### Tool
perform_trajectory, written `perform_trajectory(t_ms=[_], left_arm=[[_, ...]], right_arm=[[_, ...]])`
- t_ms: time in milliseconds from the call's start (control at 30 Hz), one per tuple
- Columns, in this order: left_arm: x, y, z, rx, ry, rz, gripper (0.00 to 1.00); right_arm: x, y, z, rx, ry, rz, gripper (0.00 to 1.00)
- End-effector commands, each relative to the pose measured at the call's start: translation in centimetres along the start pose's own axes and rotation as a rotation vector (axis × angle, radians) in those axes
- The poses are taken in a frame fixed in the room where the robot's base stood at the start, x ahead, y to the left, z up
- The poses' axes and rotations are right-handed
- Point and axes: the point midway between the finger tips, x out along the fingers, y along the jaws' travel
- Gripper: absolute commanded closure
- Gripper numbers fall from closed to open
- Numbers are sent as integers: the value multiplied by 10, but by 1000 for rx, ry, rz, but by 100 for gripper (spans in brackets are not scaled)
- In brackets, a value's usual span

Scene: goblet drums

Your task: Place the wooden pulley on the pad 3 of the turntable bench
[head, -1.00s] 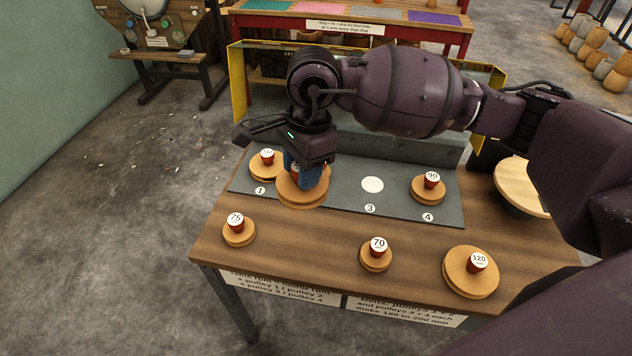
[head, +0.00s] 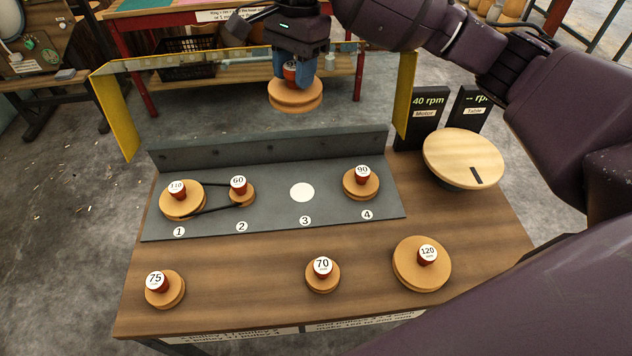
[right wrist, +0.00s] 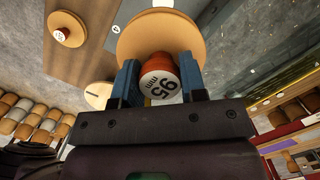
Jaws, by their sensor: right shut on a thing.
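My right gripper (head: 291,66) is shut on the red knob of a wooden pulley (head: 295,95). It holds the pulley in the air above the back of the turntable bench (head: 250,275). In the right wrist view the pulley (right wrist: 160,32) hangs from the blue fingers and its knob cap reads 95 mm. Pad 3 (head: 302,192) is a bare white disc on the grey plate. The 110 pulley (head: 182,205) is on pad 1 and the 60 pulley (head: 242,198) on pad 2, joined by a black belt. The 90 pulley (head: 361,189) is on pad 4. My left gripper is not in view.
The 75 pulley (head: 164,294), 70 pulley (head: 322,280) and 120 pulley (head: 421,270) stand along the bench front. The pale turntable (head: 462,156) is at the right. A grey upright wall (head: 270,149) and yellow guard panels (head: 117,118) bound the back.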

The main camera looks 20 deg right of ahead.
Motion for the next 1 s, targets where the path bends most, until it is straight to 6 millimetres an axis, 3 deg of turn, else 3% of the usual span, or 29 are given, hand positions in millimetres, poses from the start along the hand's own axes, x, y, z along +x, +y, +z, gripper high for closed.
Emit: perform_trajectory(t_ms=[167,1000], left_arm=[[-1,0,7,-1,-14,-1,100],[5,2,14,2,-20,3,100]], right_arm=[[20,0,-3,-4,-4,5,87],[198,0,-30,-2,-4,4,87]])
